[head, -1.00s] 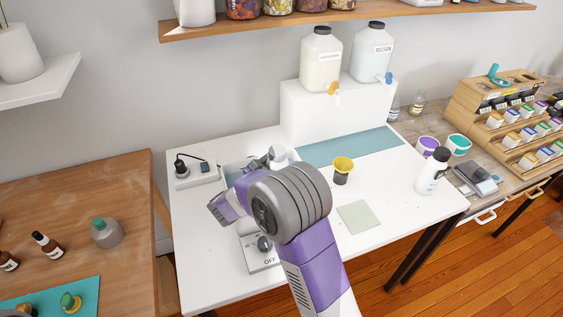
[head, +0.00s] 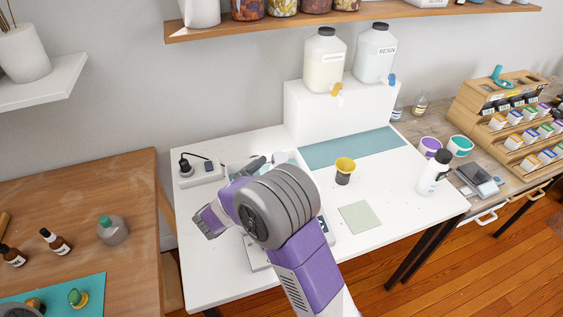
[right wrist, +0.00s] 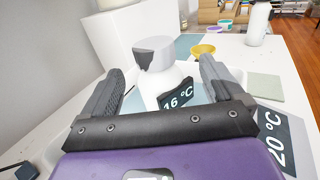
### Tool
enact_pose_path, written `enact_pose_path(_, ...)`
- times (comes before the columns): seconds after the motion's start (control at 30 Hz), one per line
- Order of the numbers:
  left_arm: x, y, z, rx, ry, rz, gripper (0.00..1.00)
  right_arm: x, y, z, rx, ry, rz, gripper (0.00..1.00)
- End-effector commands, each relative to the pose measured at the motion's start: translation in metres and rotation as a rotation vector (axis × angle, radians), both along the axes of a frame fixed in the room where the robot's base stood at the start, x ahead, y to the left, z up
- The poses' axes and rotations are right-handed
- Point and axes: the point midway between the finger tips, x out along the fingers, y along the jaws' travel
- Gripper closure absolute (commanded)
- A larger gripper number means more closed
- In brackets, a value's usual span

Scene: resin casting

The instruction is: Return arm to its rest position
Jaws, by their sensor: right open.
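My right arm, purple and grey, reaches up from the bottom of the head view over the white table (head: 222,282). My right gripper (right wrist: 162,68) is open in the right wrist view, its two dark fingers spread apart. A white device with a grey top (right wrist: 155,55) shows beyond and between the fingers. I see nothing gripped, and I cannot tell how near the device is. A dark display reading 16 °C (right wrist: 178,97) shows near the right finger. In the head view my arm hides most of the devices under it. My left gripper is not in view.
A yellow-rimmed cup (head: 345,166), a pale green mat (head: 360,217) and a white bottle (head: 432,174) are on the table's right. A power strip (head: 203,174) is at back left. Two jugs (head: 325,60) (head: 375,55) stand on a white riser (head: 318,112).

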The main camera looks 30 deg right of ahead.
Motion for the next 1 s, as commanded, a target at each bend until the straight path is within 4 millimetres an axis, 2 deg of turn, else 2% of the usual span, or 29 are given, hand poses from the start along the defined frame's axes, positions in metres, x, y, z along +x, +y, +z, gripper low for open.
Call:
enact_pose_path(0.1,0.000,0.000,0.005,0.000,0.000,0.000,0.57,-0.004,0.014,0.001,-0.001,-0.001,0.000,0.06)
enact_pose_path(0.2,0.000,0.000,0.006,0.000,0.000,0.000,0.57,-0.005,0.019,0.001,0.000,-0.002,-0.001,0.06)
enact_pose_path(0.57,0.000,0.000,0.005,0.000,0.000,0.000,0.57,-0.005,0.019,0.001,0.000,-0.004,-0.002,0.06)
enact_pose_path(0.73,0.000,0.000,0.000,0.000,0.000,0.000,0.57,-0.002,0.004,0.000,0.001,-0.006,-0.005,0.06)
enact_pose_path(1.0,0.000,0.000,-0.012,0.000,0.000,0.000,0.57,0.010,-0.038,0.000,0.001,-0.006,-0.006,0.06)
